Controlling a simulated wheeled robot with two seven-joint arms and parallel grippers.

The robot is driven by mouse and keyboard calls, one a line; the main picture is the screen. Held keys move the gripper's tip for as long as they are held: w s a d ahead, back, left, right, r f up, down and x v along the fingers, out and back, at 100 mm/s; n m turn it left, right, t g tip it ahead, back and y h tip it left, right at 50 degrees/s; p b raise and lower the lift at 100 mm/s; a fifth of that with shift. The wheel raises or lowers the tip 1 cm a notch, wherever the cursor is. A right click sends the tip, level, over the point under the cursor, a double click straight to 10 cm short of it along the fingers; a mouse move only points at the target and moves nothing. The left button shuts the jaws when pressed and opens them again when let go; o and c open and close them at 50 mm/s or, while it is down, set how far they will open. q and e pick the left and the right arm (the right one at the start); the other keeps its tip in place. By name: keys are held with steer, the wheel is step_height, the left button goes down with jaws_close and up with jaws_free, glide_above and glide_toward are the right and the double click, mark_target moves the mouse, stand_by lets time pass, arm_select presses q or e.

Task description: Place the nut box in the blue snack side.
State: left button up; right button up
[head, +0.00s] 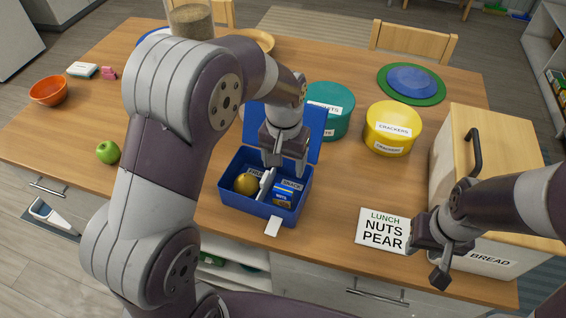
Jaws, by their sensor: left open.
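The blue lunch box (262,212) stands open on the table, its lid raised at the back. Its left compartment has a label partly reading "FRUIT" and holds a round golden-brown fruit. Its right compartment carries the "SNACK" label. The nut box (284,194), small and blue with white and yellow, sits in that snack side. My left gripper (284,172) is open, pointing down just above the nut box; whether its fingers touch the box I cannot tell. My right gripper (432,262) hangs at the front right near the bread box; its jaw gap is unclear.
A card (383,232) reads "LUNCH NUTS PEAR". A teal tin (335,112) and a yellow crackers tin (392,130) stand behind the lunch box. The wooden-topped bread box (500,145) is at right. A green apple (108,152) and orange bowl (48,92) are at left.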

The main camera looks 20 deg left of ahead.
arm_select(q)
steer(key=s+a, duration=0.2)
steer(key=s, duration=0.4)
steer(key=s+a+n+t, duration=0.1)
steer(key=s+a, duration=0.2)
steer(key=s, duration=0.3)
steer(key=shift+s+a+f, duration=0.2)
steer(key=shift+s+a, duration=0.15)
steer(key=shift+s, duration=0.15)
steer(key=shift+c, duration=0.3)
